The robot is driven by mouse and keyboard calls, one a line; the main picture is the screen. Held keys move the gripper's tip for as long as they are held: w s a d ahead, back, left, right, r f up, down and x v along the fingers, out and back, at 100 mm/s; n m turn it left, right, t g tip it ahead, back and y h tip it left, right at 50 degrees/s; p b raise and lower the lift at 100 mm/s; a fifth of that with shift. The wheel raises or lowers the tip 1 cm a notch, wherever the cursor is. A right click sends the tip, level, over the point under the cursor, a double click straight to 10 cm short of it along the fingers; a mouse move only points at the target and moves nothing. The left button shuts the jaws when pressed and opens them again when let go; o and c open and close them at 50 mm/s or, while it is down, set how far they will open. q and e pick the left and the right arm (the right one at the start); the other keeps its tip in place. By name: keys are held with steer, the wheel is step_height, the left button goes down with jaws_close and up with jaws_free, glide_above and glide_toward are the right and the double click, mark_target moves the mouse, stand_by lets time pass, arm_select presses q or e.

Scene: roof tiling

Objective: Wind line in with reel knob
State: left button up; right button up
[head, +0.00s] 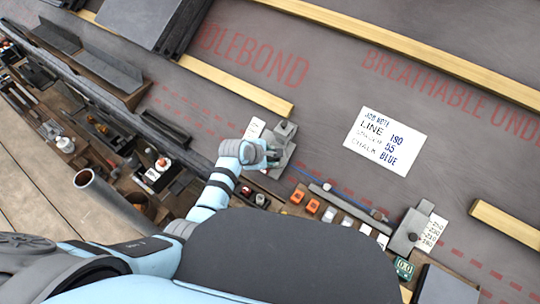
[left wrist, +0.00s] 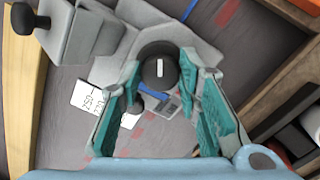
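The reel (head: 284,142) is a grey device on the dark roof sheet, just left of the middle in the head view. Its round black knob (left wrist: 158,68) with a white mark shows in the left wrist view. My left gripper (left wrist: 160,62) has its teal fingers spread, one on each side of the knob; whether they touch it is unclear. In the head view my left gripper (head: 268,155) is at the reel and hides part of it. A blue line (head: 330,187) runs from near the reel toward the lower right. My right gripper is not in view.
A grey block (head: 408,232) with a number card (head: 433,232) stands at the lower right. A white job note (head: 385,141) lies on the sheet. Wooden battens (head: 235,83) cross the roof. A tool-filled tray edge runs along the left. Orange and white pieces (head: 312,206) lie near the line.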

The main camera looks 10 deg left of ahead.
arm_select(q)
steer(key=shift+d, duration=0.1)
steer(key=c, duration=0.4)
